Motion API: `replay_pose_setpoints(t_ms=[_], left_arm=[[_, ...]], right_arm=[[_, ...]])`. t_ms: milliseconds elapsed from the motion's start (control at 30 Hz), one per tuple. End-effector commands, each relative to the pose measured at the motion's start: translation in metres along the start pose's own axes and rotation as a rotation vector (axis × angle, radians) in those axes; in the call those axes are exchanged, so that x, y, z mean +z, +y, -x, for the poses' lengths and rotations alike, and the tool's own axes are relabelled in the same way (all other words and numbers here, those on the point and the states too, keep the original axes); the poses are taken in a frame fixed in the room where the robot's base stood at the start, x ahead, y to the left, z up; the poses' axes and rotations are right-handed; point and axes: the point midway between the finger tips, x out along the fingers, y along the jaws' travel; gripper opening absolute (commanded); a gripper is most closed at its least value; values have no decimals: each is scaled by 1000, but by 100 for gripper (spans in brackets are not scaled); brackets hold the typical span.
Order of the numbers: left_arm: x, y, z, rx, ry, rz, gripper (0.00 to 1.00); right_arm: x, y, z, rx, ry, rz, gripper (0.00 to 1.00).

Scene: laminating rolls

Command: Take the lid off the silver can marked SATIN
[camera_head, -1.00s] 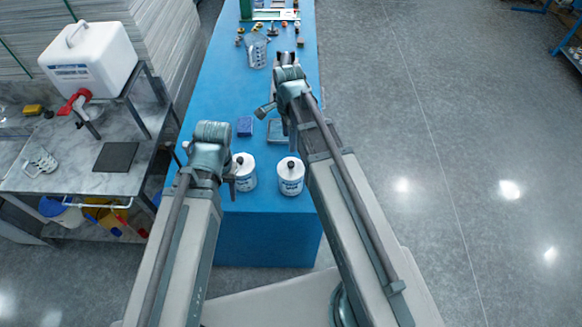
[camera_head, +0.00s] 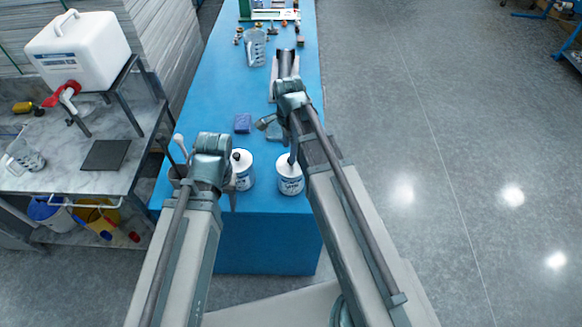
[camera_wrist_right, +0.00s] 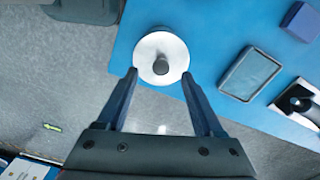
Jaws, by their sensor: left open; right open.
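Two pale cans with dark-knobbed lids stand upright on the blue table's near end in the head view: a left can (camera_head: 244,180) and a right can (camera_head: 291,186). Their labels are too small to read. In the right wrist view the lid (camera_wrist_right: 147,50) of a can, apparently the right one, shows from above with its grey knob (camera_wrist_right: 161,66). My right gripper (camera_wrist_right: 159,76) is open and empty, its fingertips at the lid's near edge on either side of the knob. My left gripper (camera_head: 232,194) is beside the left can, mostly hidden by its wrist.
A blue block (camera_head: 243,123) and a shallow dark tray (camera_wrist_right: 250,73) lie beyond the cans. A clear measuring jug (camera_head: 255,48) stands farther back. A marble-topped bench (camera_head: 60,180) with a white container (camera_head: 78,48) is at the left. Open floor lies right of the table.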

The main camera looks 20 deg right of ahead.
Motion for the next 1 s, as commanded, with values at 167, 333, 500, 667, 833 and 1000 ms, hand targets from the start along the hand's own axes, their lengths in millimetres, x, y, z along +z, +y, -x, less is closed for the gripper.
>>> replay_pose_setpoints(t_ms=[167, 333, 500, 667, 833, 1000], left_arm=[[-1, 2, -20, -1, 0, -3, 50], [-2, 4, -42, -1, 0, -7, 50], [-3, 5, -51, -1, 0, -6, 50], [-3, 4, -49, -1, 0, -5, 50], [-3, 4, -49, -1, 0, -5, 50], [-3, 4, -49, -1, 0, -5, 50]], right_arm=[[-4, -1, -20, 0, 0, 0, 69], [-8, -2, -42, 0, 0, -1, 69], [-7, -2, -52, 0, 0, 0, 69], [-7, -2, -50, 0, 0, 0, 69], [-7, -2, -50, 0, 0, 0, 49], [-7, -2, -50, 0, 0, 0, 18]])
